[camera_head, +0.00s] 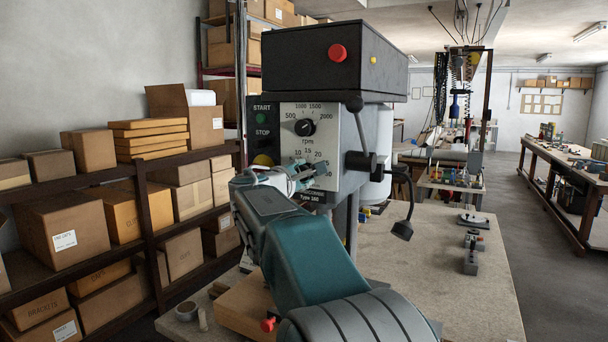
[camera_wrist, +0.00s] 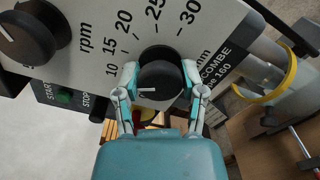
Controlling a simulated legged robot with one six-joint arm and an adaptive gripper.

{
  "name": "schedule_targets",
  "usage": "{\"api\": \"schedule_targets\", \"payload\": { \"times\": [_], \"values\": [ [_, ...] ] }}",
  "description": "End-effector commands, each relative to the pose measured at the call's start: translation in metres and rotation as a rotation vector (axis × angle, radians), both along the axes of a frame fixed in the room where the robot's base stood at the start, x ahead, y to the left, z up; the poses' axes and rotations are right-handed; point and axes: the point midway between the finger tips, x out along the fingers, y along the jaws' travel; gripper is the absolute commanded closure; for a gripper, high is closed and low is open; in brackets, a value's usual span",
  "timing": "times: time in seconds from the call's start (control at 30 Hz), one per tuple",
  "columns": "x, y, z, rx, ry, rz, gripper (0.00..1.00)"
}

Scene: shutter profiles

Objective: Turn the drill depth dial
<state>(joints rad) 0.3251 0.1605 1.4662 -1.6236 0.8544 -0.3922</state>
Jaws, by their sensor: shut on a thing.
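The drill depth dial (camera_wrist: 160,84) is a round black knob with a white pointer line, on the light grey panel of the drill press. A scale marked 10 to 30 mm runs around it in the wrist view. My gripper (camera_wrist: 160,88) is shut on the dial, one fingertip on each side. The pointer line faces my gripper's left finger in the wrist view. In the head view my gripper (camera_head: 301,177) is at the lower part of the panel (camera_head: 335,125), and my arm and gripper hide most of the dial.
The rpm knob (camera_head: 305,127) sits above the depth scale, and also shows in the wrist view (camera_wrist: 30,32). Start and stop buttons (camera_head: 261,120) are left of the panel. A black lever (camera_head: 362,160) is on the right. Shelves with boxes (camera_head: 75,225) stand left.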

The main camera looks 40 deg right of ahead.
Motion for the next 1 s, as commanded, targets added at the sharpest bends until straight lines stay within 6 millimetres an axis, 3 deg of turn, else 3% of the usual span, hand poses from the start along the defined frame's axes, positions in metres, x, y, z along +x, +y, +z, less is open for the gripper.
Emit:
{"api": "schedule_targets", "payload": {
  "times": [0.03,0.63,0.67,0.73,1.0],
  "values": [
    [0.0031,0.0010,-0.0075,0.004,0.022,0.005,0.95],
    [0.0027,0.0002,-0.0082,-0.011,0.061,0.002,0.95],
    [0.0026,0.0002,-0.0082,-0.010,0.061,0.002,0.43],
    [0.0023,0.0001,-0.0076,-0.011,0.059,0.001,0.12],
    [0.0010,0.0000,-0.0039,-0.015,0.054,0.000,0.12]
  ]
}}
